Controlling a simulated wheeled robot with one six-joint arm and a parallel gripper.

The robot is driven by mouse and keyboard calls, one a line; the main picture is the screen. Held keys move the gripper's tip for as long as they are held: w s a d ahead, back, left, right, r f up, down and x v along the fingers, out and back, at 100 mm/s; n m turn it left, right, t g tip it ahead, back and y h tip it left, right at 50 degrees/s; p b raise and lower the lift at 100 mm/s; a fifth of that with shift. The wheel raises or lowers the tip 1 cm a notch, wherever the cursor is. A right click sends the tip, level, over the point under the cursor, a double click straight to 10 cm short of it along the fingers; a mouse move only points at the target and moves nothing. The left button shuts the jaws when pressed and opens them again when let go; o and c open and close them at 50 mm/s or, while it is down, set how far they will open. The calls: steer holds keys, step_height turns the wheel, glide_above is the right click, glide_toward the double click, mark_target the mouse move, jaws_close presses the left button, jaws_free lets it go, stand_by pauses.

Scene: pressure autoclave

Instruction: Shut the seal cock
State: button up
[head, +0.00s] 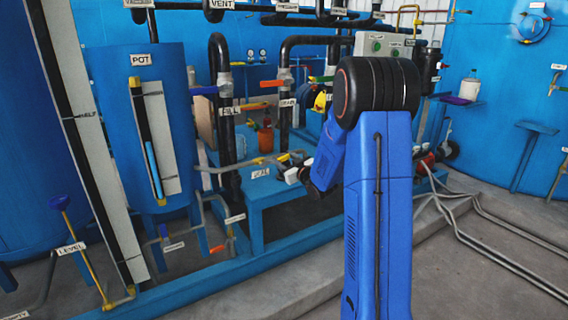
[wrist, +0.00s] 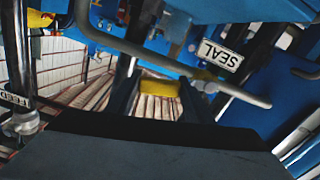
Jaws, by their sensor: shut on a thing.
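The seal cock sits on a thin grey pipe beside the SEAL label (wrist: 220,55), which is upside down in the wrist view. Its yellow handle (wrist: 158,88) lies between the two dark fingers of my gripper (wrist: 158,98), which is shut on it. In the head view, my gripper (head: 297,174) is above the blue stand, right of a small label. A bit of yellow (head: 283,158) shows just behind it. The cock's body is mostly hidden, so I cannot tell how far it is turned.
The grey pipe (wrist: 175,68) crosses close by my fingers. A FEED label (wrist: 14,98) and valve are at the wrist view's left. The blue POT vessel (head: 148,120), black pipes (head: 219,75) and a blue stand (head: 275,190) crowd the area. Open floor (head: 480,260) lies right.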

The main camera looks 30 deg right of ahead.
steer(key=r+n, duration=0.1)
steer(key=a+r+n, duration=0.1)
steer(key=n, duration=0.1)
steer(key=r+n, duration=0.1)
steer(key=shift+a+r+n, duration=0.1)
steer(key=shift+a+n, duration=0.15)
steer(key=shift+n, duration=0.05)
steer(key=a+r+n, duration=0.1)
steer(key=n, duration=0.1)
steer(key=shift+a+r+n, duration=0.2)
steer(key=shift+n, duration=0.1)
steer(key=shift+s+a+r+n, duration=0.1)
steer(key=shift+a+r+n, duration=0.2)
steer(key=shift+a+n, duration=0.85)
steer(key=shift+s+a+r+n, duration=0.1)
steer(key=shift+a+r+n, duration=0.15)
steer(key=shift+a+n, duration=0.85)
steer(key=shift+a+r+n, duration=0.3)
steer(key=shift+a+n, duration=0.15)
steer(key=shift+n, duration=1.3)
steer(key=o, duration=1.2)
steer(key=shift+a, duration=0.1)
